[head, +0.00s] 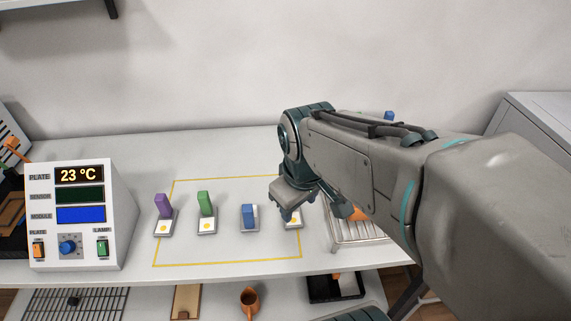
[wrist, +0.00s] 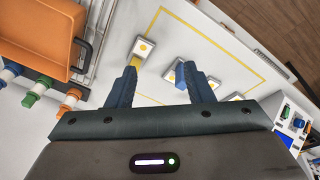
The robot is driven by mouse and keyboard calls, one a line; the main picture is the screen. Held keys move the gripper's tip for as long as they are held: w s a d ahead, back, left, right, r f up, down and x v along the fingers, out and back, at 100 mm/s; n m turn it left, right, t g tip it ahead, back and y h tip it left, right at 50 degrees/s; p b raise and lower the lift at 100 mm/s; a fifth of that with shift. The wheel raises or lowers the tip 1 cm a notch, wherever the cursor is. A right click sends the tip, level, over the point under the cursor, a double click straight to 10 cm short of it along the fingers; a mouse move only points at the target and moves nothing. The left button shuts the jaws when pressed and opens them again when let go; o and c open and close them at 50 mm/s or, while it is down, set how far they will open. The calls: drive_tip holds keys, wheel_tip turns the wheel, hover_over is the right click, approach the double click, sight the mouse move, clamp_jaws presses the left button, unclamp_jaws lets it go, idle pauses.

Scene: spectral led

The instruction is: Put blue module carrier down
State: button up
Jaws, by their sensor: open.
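The blue module carrier (head: 249,216) stands upright on a small light base plate on the table, inside the yellow outline, in the head view. In the wrist view, a blue block (wrist: 181,76) shows beside the right finger, partly hidden by it. My gripper (head: 286,212) is to the right of the blue carrier and above the table. In the wrist view its two dark fingers (wrist: 161,90) are apart, with nothing held between them.
Purple (head: 163,206) and green (head: 205,204) blocks stand on plates left of the blue one. A fourth plate (head: 293,223) is partly hidden by my gripper. An instrument box (head: 77,217) reading 23 °C stands left, its module display blue. A metal rack (head: 352,236) stands right.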

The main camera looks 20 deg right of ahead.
drive_tip(key=s+m, duration=0.1)
drive_tip(key=m, duration=0.2)
drive_tip(key=s+m, duration=0.1)
drive_tip(key=m, duration=0.1)
drive_tip(key=shift+s+d+f+t, duration=0.15)
drive_tip(key=shift+s+d+t, duration=0.15)
drive_tip(key=shift+s+d, duration=0.05)
idle(0.4)
